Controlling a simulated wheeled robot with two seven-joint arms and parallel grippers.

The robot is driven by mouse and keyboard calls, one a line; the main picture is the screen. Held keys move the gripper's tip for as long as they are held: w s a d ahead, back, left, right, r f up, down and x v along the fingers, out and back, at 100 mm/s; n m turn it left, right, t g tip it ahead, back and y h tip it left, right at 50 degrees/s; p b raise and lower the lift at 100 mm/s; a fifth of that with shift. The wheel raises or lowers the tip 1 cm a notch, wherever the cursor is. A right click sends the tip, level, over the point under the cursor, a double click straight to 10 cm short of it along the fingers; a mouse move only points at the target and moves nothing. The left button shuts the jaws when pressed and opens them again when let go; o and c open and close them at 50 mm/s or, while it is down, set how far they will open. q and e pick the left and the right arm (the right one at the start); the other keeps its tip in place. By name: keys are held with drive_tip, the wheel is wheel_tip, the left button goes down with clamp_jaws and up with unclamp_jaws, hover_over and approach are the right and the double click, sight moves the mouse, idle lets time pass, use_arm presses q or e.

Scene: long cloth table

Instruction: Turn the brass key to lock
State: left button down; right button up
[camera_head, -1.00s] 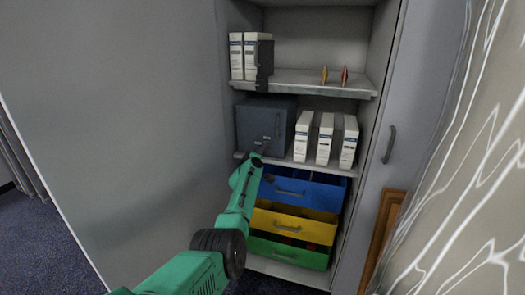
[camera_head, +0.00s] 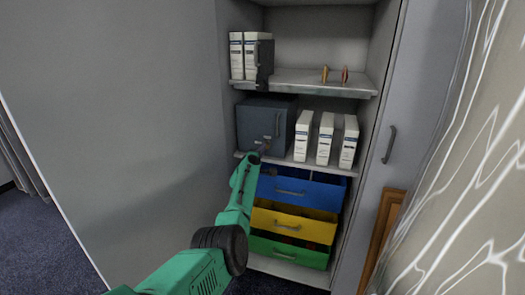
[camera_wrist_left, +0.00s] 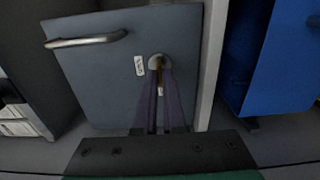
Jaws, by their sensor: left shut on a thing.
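A grey-blue metal box (camera_head: 258,122) with a bar handle stands on the middle shelf of the cabinet. Its front fills much of the left wrist view, with the handle (camera_wrist_left: 88,40) at upper left. A round lock (camera_wrist_left: 160,62) sits on that front beside a small white label (camera_wrist_left: 139,65). My left gripper (camera_head: 264,148) is at the box's front, low and toward the right. In the left wrist view its fingers are shut on the brass key (camera_wrist_left: 160,88) at the lock. The fingers hide most of the key, so its turn angle is hard to tell.
White binders (camera_head: 325,137) stand right of the box. Blue (camera_head: 318,190), yellow (camera_head: 310,224) and green (camera_head: 305,254) drawers sit below, close to my arm. More binders (camera_head: 236,57) and two small upright objects (camera_head: 335,75) are on the upper shelf. The cabinet side stands left.

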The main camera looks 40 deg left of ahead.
drive_tip(key=shift+s+d, duration=0.1)
use_arm(q)
drive_tip(key=c, duration=1.1)
unclamp_jaws()
drive_tip(key=shift+o, duration=0.5)
use_arm(e)
drive_tip(key=shift+s+d, duration=0.2)
drive_tip(key=shift+s, duration=0.1)
use_arm(q)
drive_tip(key=p+v, duration=0.6)
drive_tip(key=v, duration=0.8)
drive_tip(key=shift+s, duration=0.25)
use_arm(e)
drive_tip(key=r, duration=0.2)
drive_tip(key=s+r, duration=0.1)
drive_tip(key=r, duration=0.2)
drive_tip(key=shift+s+r, duration=0.1)
drive_tip(key=shift+r, duration=0.25)
use_arm(q)
drive_tip(key=shift+d, duration=0.1)
